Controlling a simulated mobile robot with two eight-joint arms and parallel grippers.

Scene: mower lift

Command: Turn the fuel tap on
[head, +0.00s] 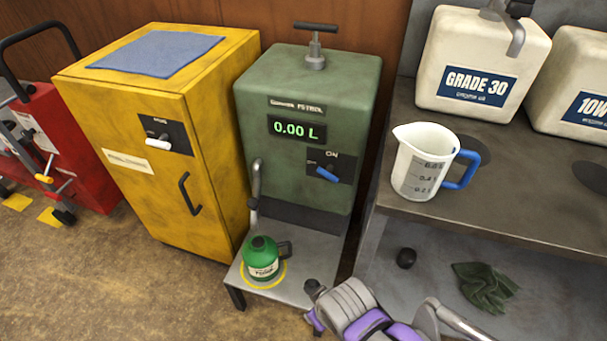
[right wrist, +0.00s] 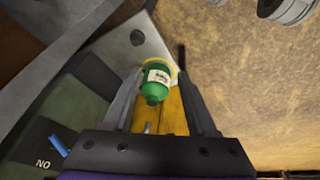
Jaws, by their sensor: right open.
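The fuel tap is a small blue lever (head: 327,174) on a dark plate marked "ON" on the front of the green petrol pump (head: 290,100). The lever lies slanted below the lettering. It also shows at the lower left of the right wrist view (right wrist: 57,144), with the lettering upside down. The pump's display (head: 297,129) reads 0.00 L. My right gripper (right wrist: 160,68) is open and empty. Its fingers frame the green fuel can in the wrist view, and the lever is off to the side of them. My left gripper is not in view.
The green can (head: 262,257) stands on a yellow ring on the pump's low shelf (head: 300,291), by the metal spout (head: 255,185). A yellow cabinet (head: 170,130) stands left. A measuring jug (head: 418,160) and white oil containers (head: 480,62) stand on the right bench.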

